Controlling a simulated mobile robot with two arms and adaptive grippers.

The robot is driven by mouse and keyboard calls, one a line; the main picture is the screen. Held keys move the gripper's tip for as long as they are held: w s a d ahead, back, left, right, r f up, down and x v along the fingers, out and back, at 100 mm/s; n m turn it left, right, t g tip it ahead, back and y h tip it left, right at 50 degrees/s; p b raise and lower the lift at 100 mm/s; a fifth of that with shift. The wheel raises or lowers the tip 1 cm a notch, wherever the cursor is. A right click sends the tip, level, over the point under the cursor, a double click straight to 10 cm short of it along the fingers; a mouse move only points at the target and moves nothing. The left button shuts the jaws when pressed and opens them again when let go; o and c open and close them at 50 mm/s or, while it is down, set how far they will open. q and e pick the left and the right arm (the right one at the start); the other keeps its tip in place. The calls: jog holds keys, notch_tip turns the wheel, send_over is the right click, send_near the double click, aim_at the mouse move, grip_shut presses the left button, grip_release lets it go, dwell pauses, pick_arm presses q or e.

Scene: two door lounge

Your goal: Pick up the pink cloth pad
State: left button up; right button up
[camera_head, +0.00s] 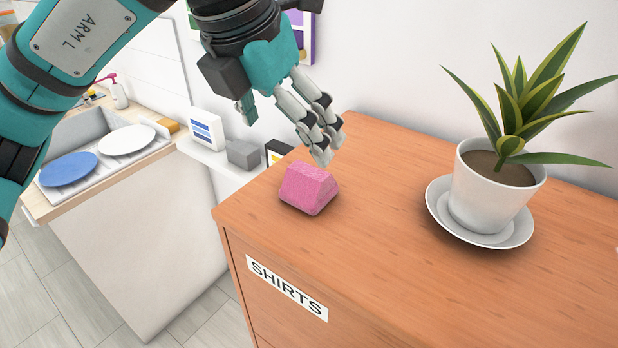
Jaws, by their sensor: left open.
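The pink cloth pad (308,188) is a small, blocky piece with sloped sides. It rests on top of the wooden dresser (400,270), near its left edge. My left gripper (322,140) is open, with its fingers pointing down just above and behind the pad. The fingertips look very near the pad's top; whether they touch it I cannot tell. Nothing is between the fingers that I can see. My right gripper is not in view.
A potted plant (490,185) on a white saucer (437,205) stands on the dresser's right. Left of the dresser, a shelf (217,160) holds small boxes. A counter with a sink holds a blue plate (68,169) and a white plate (127,140). The dresser's front is labelled SHIRTS (287,287).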

pick_arm(q)
jog(key=p, duration=0.1)
send_over(308, 171)
jog(key=s+a, duration=0.2)
jog(key=f, duration=0.4)
jog(key=shift+s+d+f, duration=0.1)
jog(key=shift+d+f, duration=0.15)
jog(key=shift+w+d+f, duration=0.1)
jog(key=shift+w+f, duration=0.1)
jog(key=shift+f, duration=0.3)
jog(key=shift+w+d+f+p, duration=0.1)
jog(key=shift+f+p, duration=0.1)
jog(key=shift+p, duration=0.35)
jog(key=p+x, duration=0.2)
jog(key=x, duration=0.1)
jog(key=shift+w+d+f, duration=0.15)
jog(key=shift+w+f, duration=0.1)
jog(key=shift+w+d+f, duration=0.1)
jog(key=shift+w+f, duration=0.05)
jog(key=shift+f, duration=0.35)
jog(key=c, duration=1.2)
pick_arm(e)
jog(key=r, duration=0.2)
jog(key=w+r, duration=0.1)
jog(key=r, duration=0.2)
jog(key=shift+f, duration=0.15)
